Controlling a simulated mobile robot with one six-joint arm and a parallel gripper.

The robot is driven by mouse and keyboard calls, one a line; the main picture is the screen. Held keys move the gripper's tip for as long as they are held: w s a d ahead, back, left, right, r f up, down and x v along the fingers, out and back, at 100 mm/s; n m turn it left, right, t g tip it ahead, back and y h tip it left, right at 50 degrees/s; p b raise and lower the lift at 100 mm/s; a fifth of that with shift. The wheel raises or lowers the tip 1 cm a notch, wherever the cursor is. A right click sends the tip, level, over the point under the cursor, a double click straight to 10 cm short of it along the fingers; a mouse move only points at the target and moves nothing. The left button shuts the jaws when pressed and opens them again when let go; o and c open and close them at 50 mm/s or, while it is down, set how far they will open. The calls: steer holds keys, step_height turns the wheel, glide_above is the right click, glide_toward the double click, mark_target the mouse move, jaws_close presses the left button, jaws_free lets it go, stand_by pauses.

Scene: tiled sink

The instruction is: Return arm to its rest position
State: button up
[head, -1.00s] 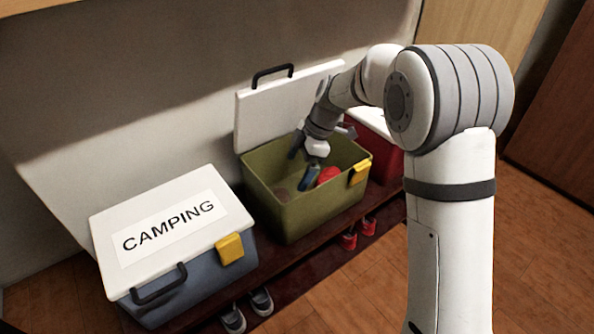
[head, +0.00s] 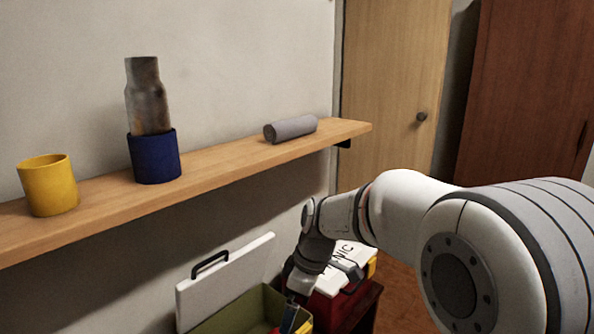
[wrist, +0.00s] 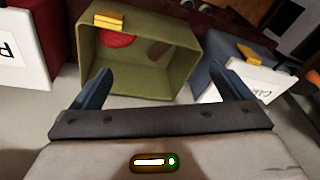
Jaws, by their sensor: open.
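My gripper (head: 292,315) is at the lower middle of the head view, at the right side of the open green box (head: 238,315). Only part of its fingers shows there. In the wrist view my gripper (wrist: 163,72) has its two blue fingers wide apart with nothing between them. The green box (wrist: 170,78) lies beyond the fingertips, its opening facing the camera. A red item (wrist: 117,40) and a brown item (wrist: 159,50) lie inside it. My arm reaches in from the right of the head view.
A wooden shelf (head: 225,158) on the wall holds a yellow cup (head: 49,186), a blue holder (head: 154,158) with a grey-brown bottle (head: 148,95), and a grey cylinder (head: 291,129). The raised white lid (head: 226,281) stands behind the green box. A red box (head: 335,305) is beside it.

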steer(key=s+d+r+m+t+h+p, duration=0.1)
steer(key=s+d+r+m+p, duration=0.6)
steer(key=r, duration=0.3)
steer(key=s+d+r+m+t+h+p, duration=0.1)
steer(key=s+d+r+m+p, duration=0.6)
steer(key=s+d+r+p, duration=0.1)
step_height(320, 180, up, 2)
steer(key=shift+s+d+r+t+h+p, duration=0.15)
steer(key=shift+s+r+t+h+p, duration=0.2)
steer(key=shift+s+p, duration=0.65)
steer(key=shift+w+f, duration=0.1)
steer(key=shift+c, duration=0.5)
